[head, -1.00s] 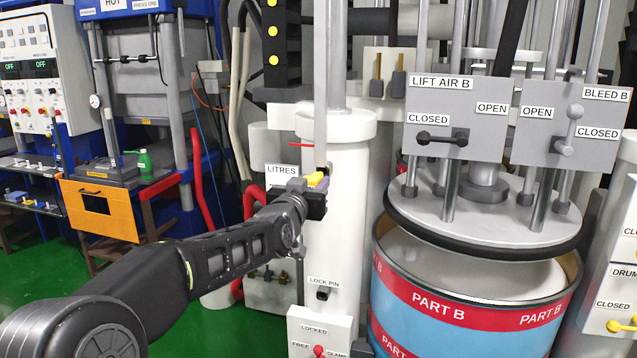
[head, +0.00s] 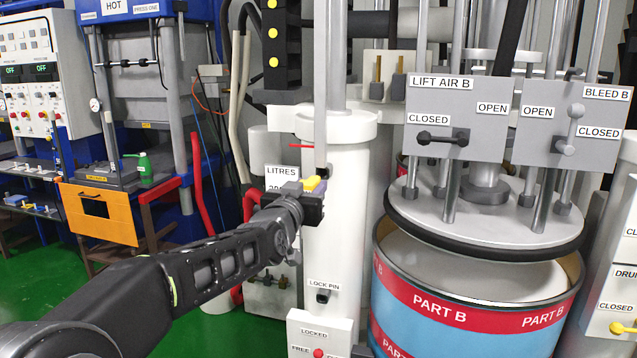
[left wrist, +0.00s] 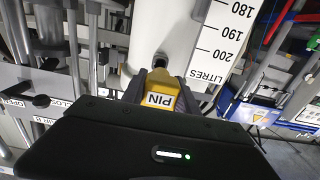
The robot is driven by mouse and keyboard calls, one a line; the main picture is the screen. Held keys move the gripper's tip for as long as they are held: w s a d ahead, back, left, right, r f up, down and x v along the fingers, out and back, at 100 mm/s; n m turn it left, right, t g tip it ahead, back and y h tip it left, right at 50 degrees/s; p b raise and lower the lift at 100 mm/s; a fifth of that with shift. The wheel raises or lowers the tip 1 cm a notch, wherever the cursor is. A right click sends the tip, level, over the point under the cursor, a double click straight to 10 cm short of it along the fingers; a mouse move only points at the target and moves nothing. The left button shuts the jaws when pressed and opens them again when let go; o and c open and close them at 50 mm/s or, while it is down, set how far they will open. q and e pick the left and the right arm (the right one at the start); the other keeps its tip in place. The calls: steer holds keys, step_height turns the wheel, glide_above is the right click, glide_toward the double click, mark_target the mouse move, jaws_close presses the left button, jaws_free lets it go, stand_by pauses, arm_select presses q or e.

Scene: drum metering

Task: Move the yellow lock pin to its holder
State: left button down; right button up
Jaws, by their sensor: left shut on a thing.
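The yellow lock pin (head: 314,184) is held in my left gripper (head: 316,188), in front of the white column (head: 345,200). In the left wrist view the pin (left wrist: 158,88) shows its PIN label between the fingers of my left gripper (left wrist: 158,82), which is shut on it. A dark socket (left wrist: 160,60) in the column lies just beyond the pin; I cannot tell whether the tip touches it. The holder, a small dark socket under the LOCK PIN label (head: 323,295), is lower on the same column. My right gripper is not in view.
A LITRES scale (head: 282,178) stands left of the column.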

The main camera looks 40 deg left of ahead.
arm_select(q)
steer(key=b+v, duration=0.1)
steer(key=v, duration=0.2)
steer(key=shift+s+b, duration=0.15)
steer(key=shift+b, duration=0.15)
steer(key=shift+f, duration=0.1)
stand_by(1.3)
step_height(320, 180, down, 37)
steer(key=b, duration=2.1)
steer(key=shift+b, duration=0.3)
